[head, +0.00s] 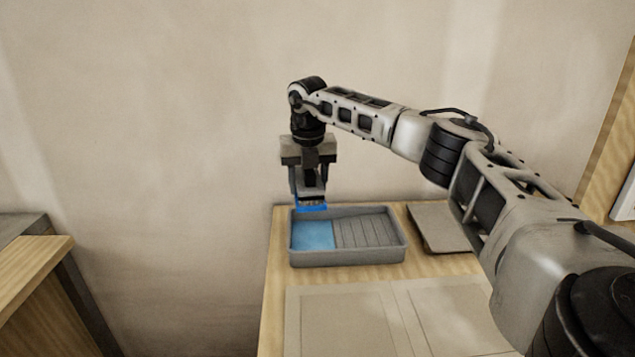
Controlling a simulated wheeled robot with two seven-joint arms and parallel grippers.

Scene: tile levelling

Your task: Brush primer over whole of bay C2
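My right gripper (309,183) points down over the back left of a grey paint tray (375,258). It seems shut on a small tool with a blue edge, most likely the brush (312,207); the fingers hide most of it. The tray's left part holds light blue primer (312,236), and its right part is a ribbed ramp. I cannot tell whether the brush touches the tray. Pale flat bays (345,318) lie at the front of the wooden table; no label shows, so I cannot tell which is C2. My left gripper is out of view.
A flat grey-beige slab (437,228) lies right of the tray, partly behind my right arm. A second wooden surface (35,268) stands at the left, across a gap. A wall closes the back. A wooden frame (610,130) rises at the right.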

